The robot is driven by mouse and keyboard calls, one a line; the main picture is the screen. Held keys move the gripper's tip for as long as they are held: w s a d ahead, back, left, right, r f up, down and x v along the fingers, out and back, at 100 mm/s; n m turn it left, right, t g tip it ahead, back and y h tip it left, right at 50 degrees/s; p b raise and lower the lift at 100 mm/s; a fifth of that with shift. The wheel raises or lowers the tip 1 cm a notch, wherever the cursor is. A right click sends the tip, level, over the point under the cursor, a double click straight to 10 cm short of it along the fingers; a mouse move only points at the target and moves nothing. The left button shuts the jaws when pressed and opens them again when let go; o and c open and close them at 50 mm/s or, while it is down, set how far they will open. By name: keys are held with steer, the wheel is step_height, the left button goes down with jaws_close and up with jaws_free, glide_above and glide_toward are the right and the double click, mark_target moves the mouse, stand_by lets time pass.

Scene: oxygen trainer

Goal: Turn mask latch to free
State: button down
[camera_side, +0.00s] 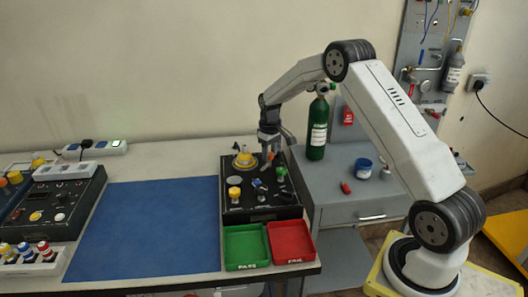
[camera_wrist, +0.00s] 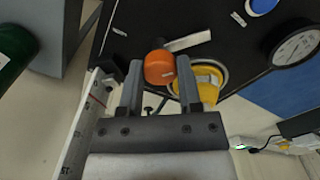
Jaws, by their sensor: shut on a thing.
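My gripper (camera_wrist: 159,66) is shut on an orange knob (camera_wrist: 160,68), which looks like the mask latch's handle; one finger is on each side of it. A pale flat bar (camera_wrist: 188,41) lies just beyond the knob. A yellow round part (camera_wrist: 208,82) is close by, partly hidden behind the right finger. In the side view my gripper (camera_side: 268,152) points down over the back of the black panel (camera_side: 232,212), with a yellow round part (camera_side: 244,160) to its left. The latch's exact angle cannot be told.
A yellow knob (camera_side: 234,193) and a green knob (camera_side: 281,172) stand on the panel. A green bottle (camera_side: 317,128) stands behind right on a grey cabinet. A green tray (camera_side: 246,247) and a red tray (camera_side: 291,242) are in front. The blue mat (camera_side: 145,232) is clear.

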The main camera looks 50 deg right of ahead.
mark_target(270, 153)
steer(key=shift+n, duration=0.4)
steer(key=shift+c, duration=1.4)
jaws_free()
steer(key=shift+r, duration=0.1)
steer(key=shift+r, duration=3.8)
